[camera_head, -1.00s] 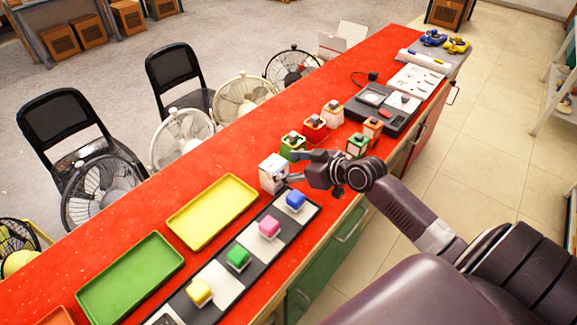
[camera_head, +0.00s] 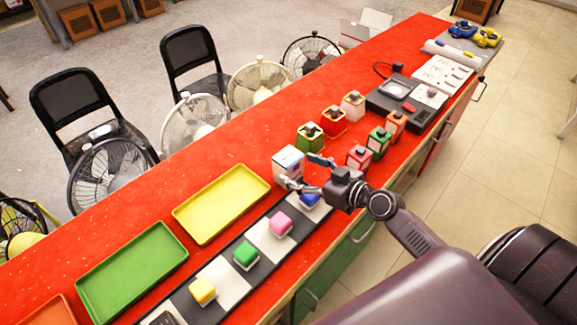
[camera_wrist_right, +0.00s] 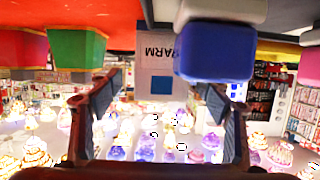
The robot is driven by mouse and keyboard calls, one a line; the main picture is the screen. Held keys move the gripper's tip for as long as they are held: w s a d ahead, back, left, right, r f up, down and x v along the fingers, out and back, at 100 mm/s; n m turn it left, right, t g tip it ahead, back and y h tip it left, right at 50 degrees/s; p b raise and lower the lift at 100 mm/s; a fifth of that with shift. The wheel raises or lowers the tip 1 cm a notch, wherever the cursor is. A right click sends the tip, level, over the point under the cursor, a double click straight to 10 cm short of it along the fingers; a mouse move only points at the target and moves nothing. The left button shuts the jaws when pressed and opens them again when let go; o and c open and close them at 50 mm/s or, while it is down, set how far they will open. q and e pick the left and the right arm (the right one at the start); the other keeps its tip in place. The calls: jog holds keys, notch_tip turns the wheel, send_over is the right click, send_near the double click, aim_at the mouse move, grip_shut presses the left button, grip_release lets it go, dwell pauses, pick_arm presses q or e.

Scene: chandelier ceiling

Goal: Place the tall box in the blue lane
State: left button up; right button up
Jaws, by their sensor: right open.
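A tall white box (camera_head: 287,164) with a blue mark stands on the red counter in the head view. In the right wrist view the box (camera_wrist_right: 158,52) appears upside down, with lettering and a blue square, between the finger lines. My right gripper (camera_head: 306,172) is open beside the box, fingers pointing at it; I cannot tell whether they touch it. The blue block (camera_head: 309,201) sits on the lane strip (camera_head: 263,238), partly hidden under my gripper; it looms large in the wrist view (camera_wrist_right: 215,52). My left gripper is out of view.
Pink (camera_head: 280,224), green (camera_head: 246,255) and yellow (camera_head: 202,291) blocks sit along the strip. A yellow tray (camera_head: 222,203) and a green tray (camera_head: 132,270) lie beside it. Several coloured canisters, including a green one (camera_head: 310,137), stand close beyond the box.

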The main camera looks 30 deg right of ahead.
aim_at(296, 168)
jog(key=p+x, duration=0.1)
jog(key=x, duration=0.2)
jog(key=shift+w+a+f, duration=0.1)
jog(key=shift+w+a, duration=0.05)
jog(key=shift+a, duration=0.05)
jog(key=shift+w+a+f, duration=0.2)
jog(key=shift+w+a, duration=0.05)
jog(key=shift+w, duration=0.25)
jog(key=shift+f, duration=0.1)
jog(key=shift+c, duration=1.2)
jog(key=c, duration=1.2)
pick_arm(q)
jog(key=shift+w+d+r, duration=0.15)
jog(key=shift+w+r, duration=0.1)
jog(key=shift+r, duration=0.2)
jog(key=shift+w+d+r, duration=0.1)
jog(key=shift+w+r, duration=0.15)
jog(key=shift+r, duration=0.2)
